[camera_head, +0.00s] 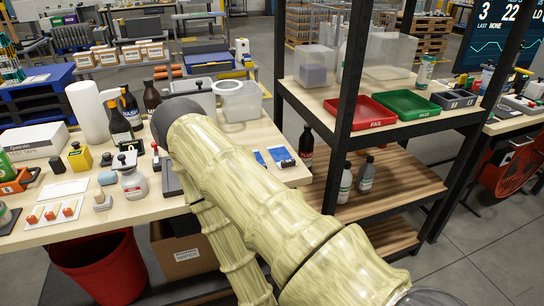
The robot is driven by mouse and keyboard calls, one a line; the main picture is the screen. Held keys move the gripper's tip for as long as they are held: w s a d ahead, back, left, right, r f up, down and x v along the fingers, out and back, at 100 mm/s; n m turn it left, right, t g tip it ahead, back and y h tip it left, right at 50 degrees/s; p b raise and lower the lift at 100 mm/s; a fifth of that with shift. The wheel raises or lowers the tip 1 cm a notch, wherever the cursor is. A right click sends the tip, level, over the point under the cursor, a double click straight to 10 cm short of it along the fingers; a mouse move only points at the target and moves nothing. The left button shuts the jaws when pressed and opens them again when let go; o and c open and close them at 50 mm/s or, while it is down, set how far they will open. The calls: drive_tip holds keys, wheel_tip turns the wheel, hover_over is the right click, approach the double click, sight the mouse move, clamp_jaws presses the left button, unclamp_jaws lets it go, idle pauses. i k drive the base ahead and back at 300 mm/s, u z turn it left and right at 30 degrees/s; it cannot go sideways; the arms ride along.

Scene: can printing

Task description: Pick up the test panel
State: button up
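I cannot tell for sure which thing is the test panel. Small flat blue pieces (279,153) lie on the wooden bench (135,205) near its right end, just right of my arm, with a small dark object by them. A plain white sheet (64,190) lies on the left part of the bench. My pale, patterned arm crosses the middle of the view and hides part of the bench. My gripper does not show; it is hidden behind the arm or out of the picture.
Bottles, a white roll (88,112), a yellow block (79,158) and red-topped stamps (52,212) crowd the bench. A black-framed shelf at right holds a red tray (360,113) and a green tray (407,104). A red bin (100,268) stands below the bench.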

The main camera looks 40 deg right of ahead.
sight(283, 159)
drive_tip(key=k, duration=0.65)
drive_tip(key=z, duration=0.8)
drive_tip(key=i, duration=0.4)
drive_tip(key=z, duration=0.05)
